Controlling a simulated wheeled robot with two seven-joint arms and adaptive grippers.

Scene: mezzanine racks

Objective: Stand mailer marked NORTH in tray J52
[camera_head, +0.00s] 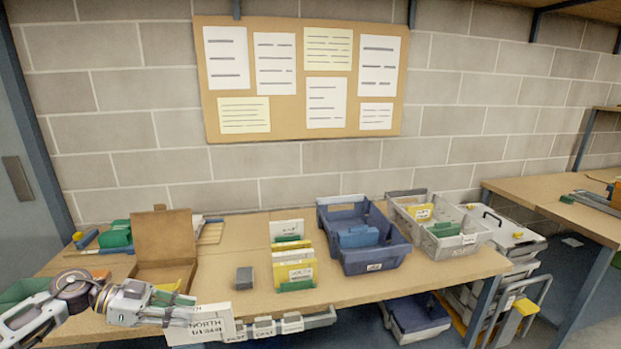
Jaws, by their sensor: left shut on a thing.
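The white mailer marked NORTH (212,322) is at the front edge of the table, at the bottom of the view. My left gripper (183,309) comes in from the left and is shut on the mailer's left side. The mailer looks roughly upright. A blue tray (376,267) stands right of the table's middle with a blue item inside. A grey tray (448,251) stands to its right with a yellow-labelled mailer inside. The tray labels are too small to read, so I cannot tell which is J52. My right gripper is not in view.
A grey holder (321,319) with several labelled slots runs along the front edge, right of the mailer. White and yellow mailers (293,270) stand in green stands mid-table. A small dark block (244,278) and an open brown box (165,245) are left of them.

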